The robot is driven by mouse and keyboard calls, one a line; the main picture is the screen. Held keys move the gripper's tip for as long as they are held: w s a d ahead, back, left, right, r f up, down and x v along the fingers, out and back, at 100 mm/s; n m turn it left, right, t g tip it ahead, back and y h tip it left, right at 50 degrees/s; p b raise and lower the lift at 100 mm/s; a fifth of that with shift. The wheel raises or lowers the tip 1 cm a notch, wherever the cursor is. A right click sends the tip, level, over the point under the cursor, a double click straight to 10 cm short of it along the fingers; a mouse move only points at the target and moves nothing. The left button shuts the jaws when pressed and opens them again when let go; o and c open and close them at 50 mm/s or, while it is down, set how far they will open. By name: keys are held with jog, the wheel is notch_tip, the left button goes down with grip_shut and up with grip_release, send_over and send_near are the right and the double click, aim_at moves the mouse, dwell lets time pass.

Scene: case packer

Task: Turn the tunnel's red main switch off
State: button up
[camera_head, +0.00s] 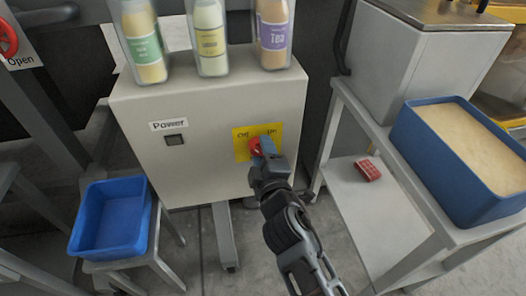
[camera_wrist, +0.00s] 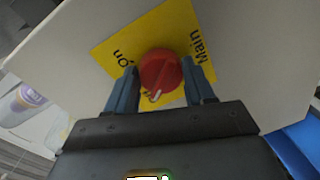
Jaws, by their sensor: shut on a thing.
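The red main switch (camera_wrist: 161,72) is a round knob on a yellow plate (camera_wrist: 118,48) with the words "Main" and "On" partly readable in the wrist view. A small white mark shows on the knob. In the head view the red switch (camera_head: 255,147) sits on the yellow plate (camera_head: 241,145) at the right of the beige cabinet front, mostly covered by my gripper. My gripper (camera_head: 262,150) reaches up to it from below. In the wrist view my gripper (camera_wrist: 161,84) has its two blue fingers on either side of the knob, shut on it.
The beige cabinet (camera_head: 200,120) carries a "Power" label (camera_head: 168,125) and several bottles (camera_head: 210,38) on top. A blue bin (camera_head: 112,215) stands at the left. A blue tray (camera_head: 440,165) and a red block (camera_head: 367,169) are on the cart at the right.

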jog(key=shift+n, duration=0.5)
jog(key=shift+a, duration=0.1)
jog(key=o, duration=1)
jog(key=p+v, duration=0.1)
jog(key=v, duration=0.6)
jog(key=shift+s, duration=0.4)
